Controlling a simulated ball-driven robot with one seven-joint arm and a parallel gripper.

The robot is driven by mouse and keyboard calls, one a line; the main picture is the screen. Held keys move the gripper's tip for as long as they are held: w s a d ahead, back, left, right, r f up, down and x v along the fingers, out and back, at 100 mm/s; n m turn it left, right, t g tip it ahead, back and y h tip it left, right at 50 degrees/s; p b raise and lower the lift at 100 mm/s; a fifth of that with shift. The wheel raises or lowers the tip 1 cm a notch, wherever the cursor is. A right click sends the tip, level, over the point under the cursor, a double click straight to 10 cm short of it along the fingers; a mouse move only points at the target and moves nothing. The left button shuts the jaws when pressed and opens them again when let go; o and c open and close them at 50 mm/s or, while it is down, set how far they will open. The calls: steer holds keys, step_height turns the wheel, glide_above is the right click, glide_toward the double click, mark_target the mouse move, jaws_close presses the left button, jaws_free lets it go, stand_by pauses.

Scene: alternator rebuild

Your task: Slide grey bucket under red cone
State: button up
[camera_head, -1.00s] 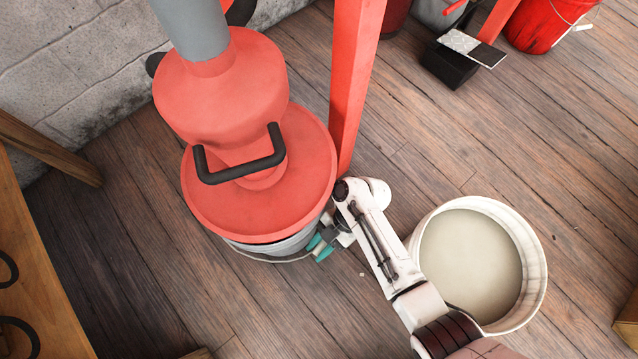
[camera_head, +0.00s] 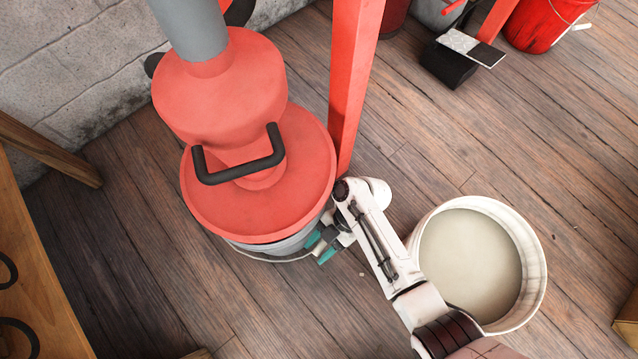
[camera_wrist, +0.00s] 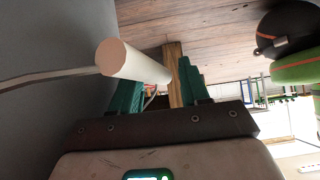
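The grey bucket (camera_head: 283,246) stands on the floor directly beneath the red cone (camera_head: 245,195), whose wide rim hides most of it. A thin wire handle curves around the bucket's front. My gripper (camera_head: 323,246) is at the bucket's right side, just below the cone's rim. In the wrist view, the bucket's grey wall (camera_wrist: 60,40) fills the left, and its white handle grip (camera_wrist: 125,60) lies in front of my gripper's teal fingers (camera_wrist: 160,85). The fingers stand apart and look open. Whether one still touches the grip is unclear.
A white bucket with pale contents (camera_head: 470,262) stands close to my arm at the right. A red post (camera_head: 352,85) rises just behind the cone. A wooden bench (camera_head: 35,270) is at the left. The floor in front is clear.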

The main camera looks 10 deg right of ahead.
steer(key=shift+o, duration=1.1)
steer(key=p+v, duration=0.4)
steer(key=v, duration=0.6)
steer(key=shift+w+d+r, duration=0.2)
steer(key=shift+w+r, duration=0.05)
steer(key=shift+r, duration=0.05)
